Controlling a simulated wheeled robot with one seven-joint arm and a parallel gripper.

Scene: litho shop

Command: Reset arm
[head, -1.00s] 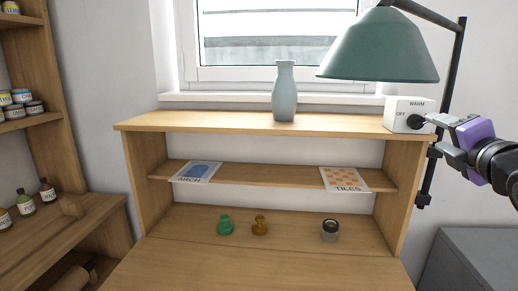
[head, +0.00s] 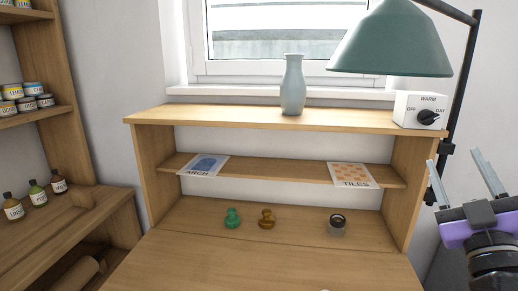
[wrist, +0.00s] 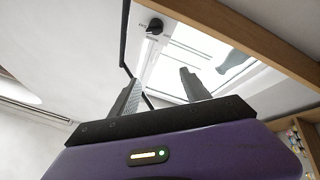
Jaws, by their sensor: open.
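My gripper (head: 466,176) is at the right side of the head view, in front of and below the white switch box, its fingers pointing up. Its two fingers are apart with nothing between them. The wrist view also shows the open fingers (wrist: 160,92), with a tilted view of the window and the box. The white switch box (head: 421,110) stands at the right end of the desk's top shelf. Its black knob (head: 428,117) has OFF, WARM and DAY marks around it, and its pointer is towards DAY. The gripper is clear of the knob.
A green lamp (head: 392,42) hangs above the box on a dark stand. A pale vase (head: 293,86) stands on the top shelf. ARCH (head: 205,165) and TILES (head: 351,175) cards lie below. A green stamp (head: 232,218), brown stamp (head: 267,219) and loupe (head: 337,225) stand on the desk.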

